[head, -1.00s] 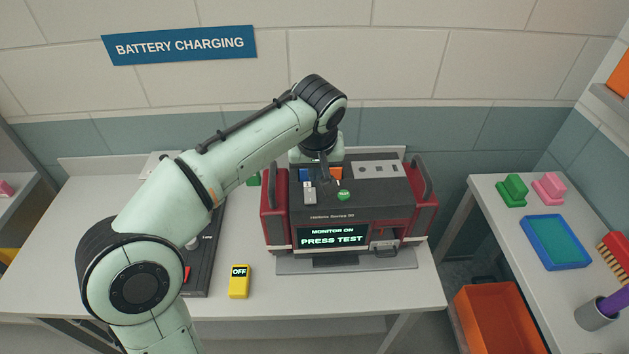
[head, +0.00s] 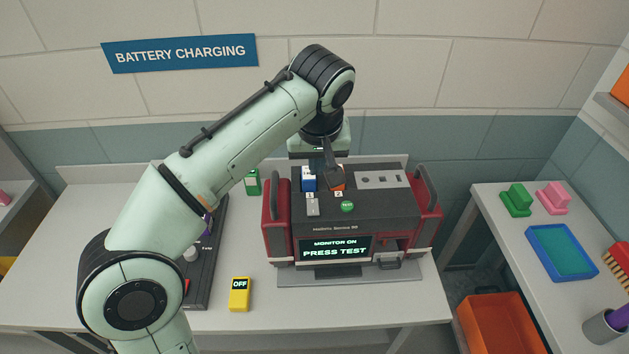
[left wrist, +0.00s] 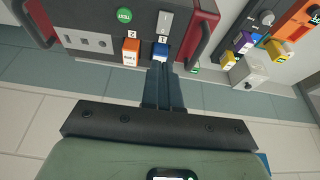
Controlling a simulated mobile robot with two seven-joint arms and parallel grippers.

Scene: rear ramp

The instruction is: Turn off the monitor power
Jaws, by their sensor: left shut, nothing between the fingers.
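The monitor (head: 385,215) is a dark grey and red unit on the bench; its screen (head: 335,248) reads "MONITOR ON / PRESS TEST". On its top are a green TEST button (head: 347,206), a grey switch (head: 313,207), a blue block marked 1 (head: 308,184) and an orange block marked 2 (head: 339,186). My left gripper (head: 335,182) is shut and empty, over the back of the top near the orange block. In the left wrist view its fingertips (left wrist: 161,68) appear by the blue block (left wrist: 160,50); contact is unclear. The right gripper is not in view.
A yellow block labelled OFF (head: 239,294) lies on the bench (head: 95,245) left of the monitor. A dark panel (head: 203,265) sits partly behind my left arm. A side table with a blue tray (head: 556,252) and an orange bin (head: 500,325) are at right.

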